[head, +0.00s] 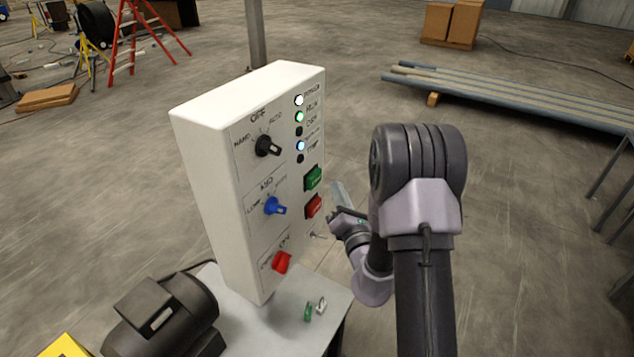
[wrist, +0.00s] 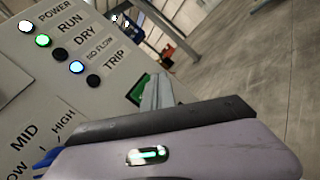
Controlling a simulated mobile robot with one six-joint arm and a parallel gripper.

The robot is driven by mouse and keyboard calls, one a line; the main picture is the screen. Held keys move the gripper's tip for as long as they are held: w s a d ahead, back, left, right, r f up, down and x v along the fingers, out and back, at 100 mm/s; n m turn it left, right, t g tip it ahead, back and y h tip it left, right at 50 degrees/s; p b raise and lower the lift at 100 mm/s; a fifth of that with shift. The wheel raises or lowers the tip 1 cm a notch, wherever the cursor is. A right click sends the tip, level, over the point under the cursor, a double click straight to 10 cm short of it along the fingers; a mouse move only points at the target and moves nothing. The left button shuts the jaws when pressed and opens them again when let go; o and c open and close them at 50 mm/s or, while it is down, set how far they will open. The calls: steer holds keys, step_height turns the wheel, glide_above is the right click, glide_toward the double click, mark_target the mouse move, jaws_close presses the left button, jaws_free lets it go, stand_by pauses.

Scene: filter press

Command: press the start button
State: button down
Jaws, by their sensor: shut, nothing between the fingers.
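The white control box (head: 215,165) stands upright on a small grey table. On its front are a green button (head: 313,179) and a red button (head: 313,206) below it; their labels are too small to read. My gripper (head: 337,191) is shut and empty, just right of the two buttons, with its fingers pointing up toward the green one. In the wrist view the fingers (wrist: 156,92) cover part of the green button (wrist: 135,92). I cannot tell whether they touch it. The red button is hidden there.
Black (head: 267,146), blue (head: 273,206) and red (head: 282,262) knobs sit left of the buttons. The POWER (wrist: 25,27), RUN (wrist: 42,40) and NO FLOW (wrist: 76,67) lamps glow; DRY and TRIP are dark. A black motor (head: 160,315) stands at front left.

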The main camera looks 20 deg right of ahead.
steer(key=shift+s+d+b, duration=0.35)
steer(key=shift+s+d, duration=0.4)
steer(key=shift+s, duration=0.3)
